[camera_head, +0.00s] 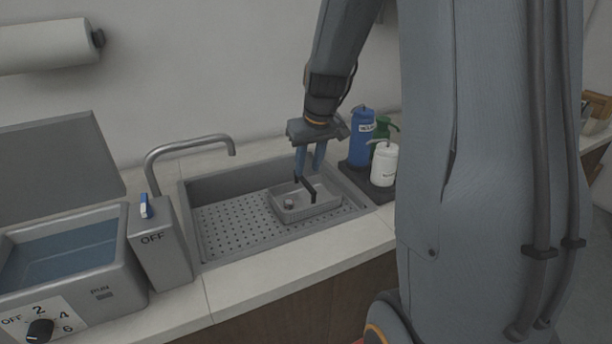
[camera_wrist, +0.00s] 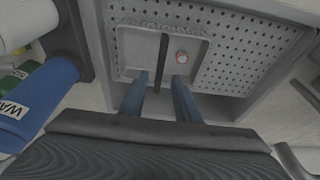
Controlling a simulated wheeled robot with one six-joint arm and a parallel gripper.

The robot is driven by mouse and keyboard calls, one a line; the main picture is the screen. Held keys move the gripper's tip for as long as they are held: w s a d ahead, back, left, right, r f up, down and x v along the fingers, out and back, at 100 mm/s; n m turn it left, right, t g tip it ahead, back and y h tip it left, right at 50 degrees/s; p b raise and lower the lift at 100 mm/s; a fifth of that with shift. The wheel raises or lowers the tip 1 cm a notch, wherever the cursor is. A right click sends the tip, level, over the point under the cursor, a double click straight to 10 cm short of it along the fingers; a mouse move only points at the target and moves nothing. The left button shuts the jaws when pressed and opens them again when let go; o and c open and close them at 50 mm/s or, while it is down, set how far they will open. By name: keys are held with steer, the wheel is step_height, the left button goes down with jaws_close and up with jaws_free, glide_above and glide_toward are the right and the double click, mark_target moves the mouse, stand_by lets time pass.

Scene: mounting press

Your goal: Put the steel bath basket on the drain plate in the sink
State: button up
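The steel bath basket (camera_head: 310,211) sits in the right part of the sink, on the perforated drain plate (camera_head: 230,225). It is a shallow grey tray with a dark upright handle (camera_head: 308,189). A small round piece (camera_wrist: 181,57) with a reddish top lies inside it. My gripper (camera_head: 310,172) is above the basket, pointing down at the handle. In the wrist view its two blue fingers stand apart, with the dark handle (camera_wrist: 162,55) seen between them, touching neither. I cannot tell whether the fingertips reach down to the handle's height. The basket also shows in the wrist view (camera_wrist: 138,50).
A tap (camera_head: 190,146) arches at the sink's left back. A blue bottle (camera_head: 361,137), a green bottle and a white pump bottle (camera_head: 383,163) stand close right of the sink. A grey OFF box (camera_head: 160,250) and a water bath (camera_head: 65,255) stand left.

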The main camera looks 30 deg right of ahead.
steer(key=shift+s+r, duration=0.1)
steer(key=shift+r, duration=0.25)
steer(key=s+a+f+g, duration=0.1)
steer(key=s+a, duration=0.3)
steer(key=s, duration=0.2)
steer(key=s+a+f, duration=0.2)
steer(key=s+a, duration=0.2)
steer(key=s, duration=0.3)
steer(key=s+a+f+g, duration=0.1)
steer(key=s+a, duration=0.3)
steer(key=s, duration=0.2)
steer(key=shift+s+a+f+g, duration=0.3)
steer(key=shift+s, duration=0.05)
